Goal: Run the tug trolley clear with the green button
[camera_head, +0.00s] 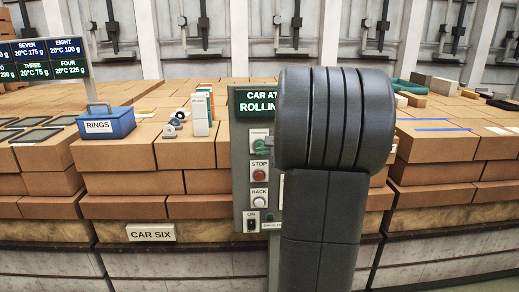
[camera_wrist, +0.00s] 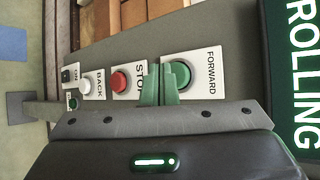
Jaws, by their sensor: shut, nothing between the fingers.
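The control panel (camera_head: 241,190) stands upright in front of the bricks, with a display (camera_head: 258,101) reading "CAR AT" and "ROLLING", partly hidden by my arm. In the wrist view the green button (camera_wrist: 181,73) sits on a white plate marked FORWARD. My gripper (camera_wrist: 159,76) is shut and empty, its green fingers together at the button's edge on the STOP side. I cannot tell whether they touch the button. The car (camera_head: 150,233) is labelled CAR SIX and carries stacked bricks.
A red STOP button (camera_wrist: 120,82), a white BACK button (camera_wrist: 86,86) and an ON switch (camera_wrist: 68,75) are in line beside the green one. A blue RINGS box (camera_head: 106,124) and small white items stand on the bricks left of the panel.

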